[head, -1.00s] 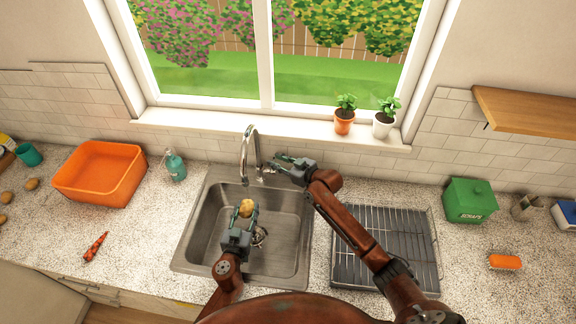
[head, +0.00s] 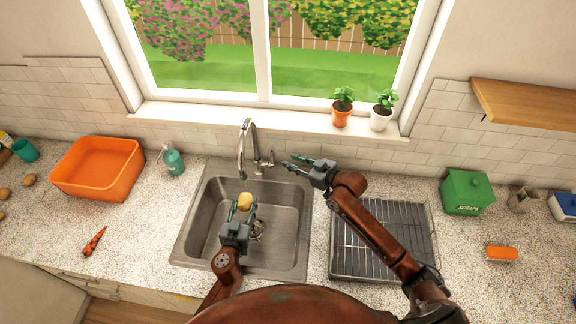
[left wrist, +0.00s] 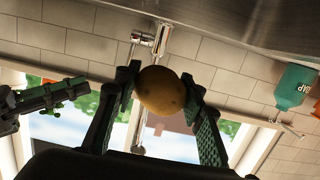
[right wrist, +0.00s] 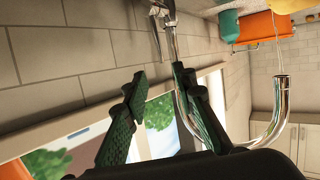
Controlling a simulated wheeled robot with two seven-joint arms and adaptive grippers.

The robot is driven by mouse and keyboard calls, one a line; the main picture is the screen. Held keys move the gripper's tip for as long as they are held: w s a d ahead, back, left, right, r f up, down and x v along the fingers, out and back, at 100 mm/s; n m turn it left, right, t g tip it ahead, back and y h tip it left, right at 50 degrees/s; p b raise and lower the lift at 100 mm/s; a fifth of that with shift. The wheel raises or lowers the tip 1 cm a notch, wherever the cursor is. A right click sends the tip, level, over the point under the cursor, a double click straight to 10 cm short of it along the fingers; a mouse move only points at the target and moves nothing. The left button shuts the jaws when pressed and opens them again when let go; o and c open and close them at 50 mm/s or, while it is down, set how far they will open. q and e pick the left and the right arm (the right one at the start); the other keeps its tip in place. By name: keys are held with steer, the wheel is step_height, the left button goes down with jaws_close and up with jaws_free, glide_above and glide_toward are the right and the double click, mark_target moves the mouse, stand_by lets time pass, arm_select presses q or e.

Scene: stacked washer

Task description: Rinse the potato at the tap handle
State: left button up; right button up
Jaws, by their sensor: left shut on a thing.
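The brown potato (head: 245,199) is between the fingers of my left gripper (head: 242,206), over the sink basin (head: 285,222). It also shows gripped in the left wrist view (left wrist: 161,90). The chrome tap (head: 246,150) stands at the sink's back edge, its spout beyond the potato. The tap handle (head: 270,159) is just right of the tap. My right gripper (head: 291,162) is open and empty, right of the handle and apart from it. In the right wrist view the curved spout (right wrist: 276,118) shows beyond its fingers.
A drying rack (head: 375,245) lies right of the sink under my right arm. A soap bottle (head: 173,161) and an orange tub (head: 98,168) stand to the left. Two potted plants (head: 342,107) stand on the windowsill.

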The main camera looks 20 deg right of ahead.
mark_target(272, 155)
steer(key=shift+c, duration=0.4)
steer(key=shift+a, duration=0.3)
steer(key=shift+c, duration=0.8)
steer(key=a+m+y, duration=0.1)
steer(key=a+m, duration=0.1)
steer(key=s+a+m+t+y, duration=0.1)
steer(key=a+m, duration=0.3)
steer(key=shift+s+a+t+y, duration=0.15)
steer(key=shift+s+t+y, duration=0.15)
steer(key=shift+y, duration=0.1)
jaws_close()
steer(key=s+a+m+t+h, duration=0.1)
steer(key=a+m+t+h, duration=0.15)
steer(key=m, duration=0.75)
steer(key=s+a+m+t+h, duration=0.15)
steer(key=m+t, duration=0.25)
steer(key=m, duration=0.5)
steer(key=s+f+m+h, duration=0.1)
steer(key=f+m+h, duration=0.15)
steer(key=m, duration=0.45)
steer(key=s+d+f+m+g+h, duration=0.1)
steer(key=f+m+h, duration=0.1)
steer(key=m+h, duration=0.3)
steer(key=s+f+m+h, duration=0.1)
steer(key=f+m+h, duration=0.15)
steer(key=m, duration=0.55)
steer(key=x, duration=1.3)
steer(key=shift+w+d+r, duration=0.15)
steer(key=shift+w+d, duration=0.1)
steer(key=shift+d, duration=0.05)
